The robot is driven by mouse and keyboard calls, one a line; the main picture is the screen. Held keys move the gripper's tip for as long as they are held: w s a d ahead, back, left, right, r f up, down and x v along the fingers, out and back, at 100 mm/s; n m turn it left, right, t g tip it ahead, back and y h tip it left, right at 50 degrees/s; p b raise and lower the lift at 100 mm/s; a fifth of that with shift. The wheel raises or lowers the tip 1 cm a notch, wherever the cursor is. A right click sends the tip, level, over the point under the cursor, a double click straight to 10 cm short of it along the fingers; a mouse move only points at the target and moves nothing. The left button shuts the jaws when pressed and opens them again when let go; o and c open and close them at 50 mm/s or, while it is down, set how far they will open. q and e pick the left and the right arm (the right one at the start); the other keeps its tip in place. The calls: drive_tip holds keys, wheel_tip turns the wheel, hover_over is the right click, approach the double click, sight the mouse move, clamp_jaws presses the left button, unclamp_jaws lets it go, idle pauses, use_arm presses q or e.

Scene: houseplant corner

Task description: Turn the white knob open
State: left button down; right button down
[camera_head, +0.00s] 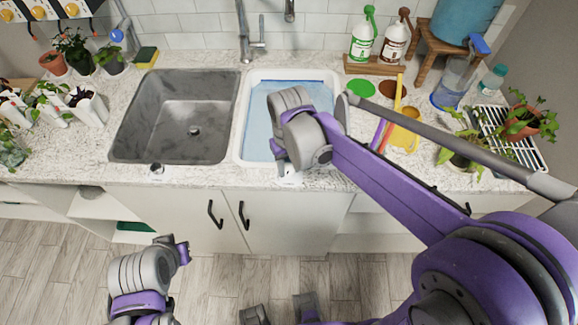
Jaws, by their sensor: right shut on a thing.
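The white knob (290,179) is at the counter's front edge, below the right-hand, water-filled basin (237,150). My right gripper (284,167) reaches down over that basin's front rim and is shut on the knob. The wrist hides part of the knob and the fingers, so how far it is turned cannot be told. My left gripper (182,252) is low at the left, in front of the cabinets and well apart from the knob. Its finger opening is not clear.
A grey sink (180,95) lies left of the basin, with another small knob (156,169) at its front. A faucet (246,40) stands behind. Potted plants crowd the left; spray bottles (363,40) and a wire rack (520,150) stand at the right.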

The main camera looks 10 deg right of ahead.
sight(289, 170)
drive_tip(key=shift+n, duration=2)
drive_tip(key=c, duration=0.5)
unclamp_jaws()
drive_tip(key=shift+r, duration=0.1)
wheel_tip(289, 170, up, 11)
drive_tip(key=shift+f, duration=0.15)
